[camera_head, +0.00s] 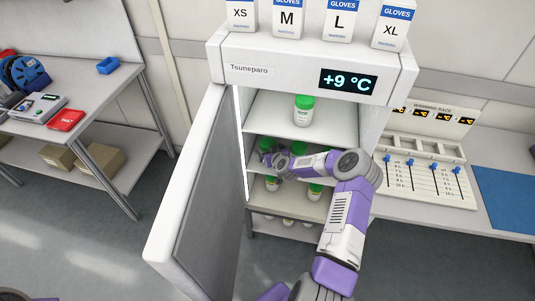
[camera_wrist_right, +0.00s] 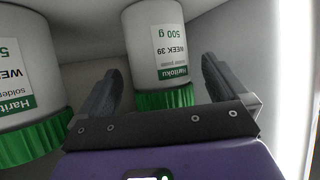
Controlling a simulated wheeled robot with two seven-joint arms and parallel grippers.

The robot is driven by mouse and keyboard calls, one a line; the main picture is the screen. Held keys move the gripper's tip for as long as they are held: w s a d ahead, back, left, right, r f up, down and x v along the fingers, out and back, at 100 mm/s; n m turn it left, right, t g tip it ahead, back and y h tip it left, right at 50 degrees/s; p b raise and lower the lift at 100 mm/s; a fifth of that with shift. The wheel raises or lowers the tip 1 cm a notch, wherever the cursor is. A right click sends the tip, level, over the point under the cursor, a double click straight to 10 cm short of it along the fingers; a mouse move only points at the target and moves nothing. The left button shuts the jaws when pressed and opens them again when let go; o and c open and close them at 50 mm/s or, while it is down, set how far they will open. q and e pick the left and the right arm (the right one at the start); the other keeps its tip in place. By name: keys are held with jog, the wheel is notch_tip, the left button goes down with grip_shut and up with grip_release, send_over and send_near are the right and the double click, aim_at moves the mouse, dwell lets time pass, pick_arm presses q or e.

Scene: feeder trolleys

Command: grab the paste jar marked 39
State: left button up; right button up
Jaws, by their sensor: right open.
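The paste jar marked WEEK 39 (camera_wrist_right: 160,45), white with a green lid, shows in the right wrist view with its lid towards the gripper's body. My right gripper (camera_wrist_right: 165,85) is open, with one finger on each side of this jar in the picture; I see no clear contact. A second white jar (camera_wrist_right: 25,75), its week number cut off, stands left of the left finger. In the head view my right gripper (camera_head: 277,166) reaches into the cabinet's middle shelf, by green-lidded jars (camera_head: 265,144). The arm partly hides them. My left gripper is out of view.
The cabinet door (camera_head: 190,190) stands open at the left. Another jar (camera_head: 303,110) stands on the top shelf, and more (camera_head: 315,191) stand lower. Glove boxes (camera_head: 339,22) sit on top. A warming rack (camera_head: 425,165) stands at the right.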

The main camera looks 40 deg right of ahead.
jog(key=shift+w, duration=0.1)
jog(key=shift+c, duration=0.2)
jog(key=c, duration=1.5)
jog(key=shift+r, duration=0.1)
